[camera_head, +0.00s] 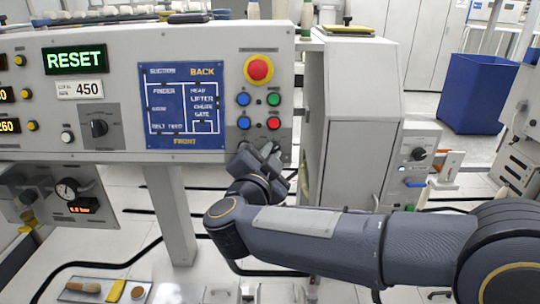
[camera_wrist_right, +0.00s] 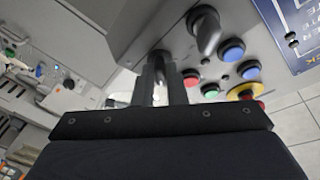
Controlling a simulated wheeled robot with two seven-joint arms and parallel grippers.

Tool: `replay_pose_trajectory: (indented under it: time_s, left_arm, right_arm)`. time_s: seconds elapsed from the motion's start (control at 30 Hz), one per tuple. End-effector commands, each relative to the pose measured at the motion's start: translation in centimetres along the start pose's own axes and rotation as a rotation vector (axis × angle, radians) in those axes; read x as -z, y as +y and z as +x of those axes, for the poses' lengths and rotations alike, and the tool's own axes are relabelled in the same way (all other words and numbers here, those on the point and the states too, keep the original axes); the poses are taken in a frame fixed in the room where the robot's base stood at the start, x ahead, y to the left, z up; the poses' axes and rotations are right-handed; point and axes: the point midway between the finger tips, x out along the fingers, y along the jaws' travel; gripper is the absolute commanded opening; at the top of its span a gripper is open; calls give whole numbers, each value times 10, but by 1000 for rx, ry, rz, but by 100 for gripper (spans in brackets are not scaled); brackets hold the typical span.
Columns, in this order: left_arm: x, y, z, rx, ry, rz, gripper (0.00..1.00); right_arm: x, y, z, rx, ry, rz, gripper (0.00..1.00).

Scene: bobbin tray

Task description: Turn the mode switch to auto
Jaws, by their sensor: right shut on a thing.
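The grey control panel (camera_head: 215,60) stands upright in front of me. My right gripper (camera_head: 264,152) is at its lower right corner, below the blue, green and red buttons. In the right wrist view, its two fingers (camera_wrist_right: 160,80) are shut on the mode switch, a small knob in the lowest row that they almost fully hide. Its setting and any label cannot be read. A grey knob (camera_wrist_right: 203,28) of the same row shows beside the fingers, apart from them. My left gripper is not in view.
A red emergency button (camera_head: 259,69) sits above the button group. A blue diagram plate (camera_head: 183,100) and a black rotary knob (camera_head: 99,127) are further left. A grey cabinet (camera_head: 355,120) stands close on the right. A blue bin (camera_head: 482,93) is at the back right.

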Motion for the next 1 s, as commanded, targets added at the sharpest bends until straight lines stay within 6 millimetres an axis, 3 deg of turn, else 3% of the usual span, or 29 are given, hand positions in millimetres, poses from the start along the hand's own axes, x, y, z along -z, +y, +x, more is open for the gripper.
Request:
replay_pose_trajectory:
  time_s: [0.13,0.17,0.3,0.67,1.0]
  left_arm:
    - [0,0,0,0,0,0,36]
    - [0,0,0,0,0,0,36]
    - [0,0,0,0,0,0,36]
    - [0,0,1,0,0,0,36]
    - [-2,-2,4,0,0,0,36]
  right_arm:
    - [-1,0,0,-1,-2,0,0]
    - [-1,0,0,-1,-2,-1,16]
    - [-1,0,0,0,-2,-1,34]
    - [0,0,-6,2,-1,-1,34]
    - [-1,0,-61,4,-2,0,34]
